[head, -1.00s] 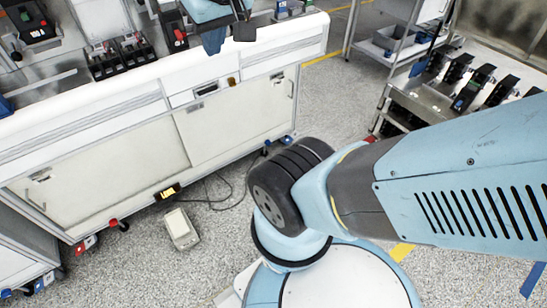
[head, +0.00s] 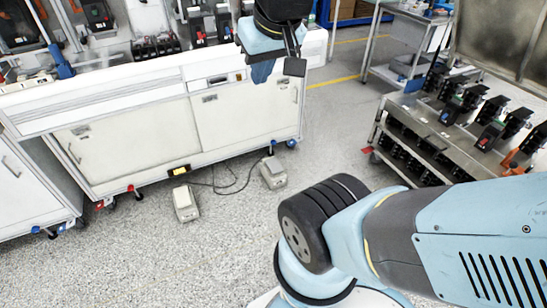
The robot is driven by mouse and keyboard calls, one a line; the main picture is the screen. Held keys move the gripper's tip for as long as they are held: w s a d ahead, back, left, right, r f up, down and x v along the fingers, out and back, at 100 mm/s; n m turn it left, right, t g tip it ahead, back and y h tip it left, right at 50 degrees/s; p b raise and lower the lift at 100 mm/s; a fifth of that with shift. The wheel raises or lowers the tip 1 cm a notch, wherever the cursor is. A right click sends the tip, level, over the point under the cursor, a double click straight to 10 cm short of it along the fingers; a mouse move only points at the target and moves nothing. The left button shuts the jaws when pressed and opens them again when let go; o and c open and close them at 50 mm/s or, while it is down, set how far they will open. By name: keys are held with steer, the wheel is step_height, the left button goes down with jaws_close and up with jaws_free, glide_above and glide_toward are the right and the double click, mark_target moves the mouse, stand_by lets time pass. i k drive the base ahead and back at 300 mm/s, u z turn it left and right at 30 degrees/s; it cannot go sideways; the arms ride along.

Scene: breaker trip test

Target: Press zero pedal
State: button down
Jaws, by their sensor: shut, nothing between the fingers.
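Two beige foot pedals are on the speckled floor in front of the bench. The left pedal (head: 185,204) is near a yellow-and-black box at the bench's lower edge. The right pedal (head: 273,173) is close to the bench's right caster. I cannot read a label on either, so I cannot tell which is the zero pedal. My gripper (head: 279,67) is shut and empty, pointing down at the bench's front edge, well above and apart from both pedals.
The white bench (head: 150,125) holds breakers and test gear. Dark cables (head: 225,183) run on the floor between the pedals. A metal cart (head: 445,140) with breakers stands at right. The floor (head: 180,265) in front of the pedals is clear.

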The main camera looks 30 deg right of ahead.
mark_target(275, 166)
steer(key=k, duration=0.2)
steer(key=z, duration=1.15)
steer(key=i, duration=1.35)
steer(key=z, duration=0.1)
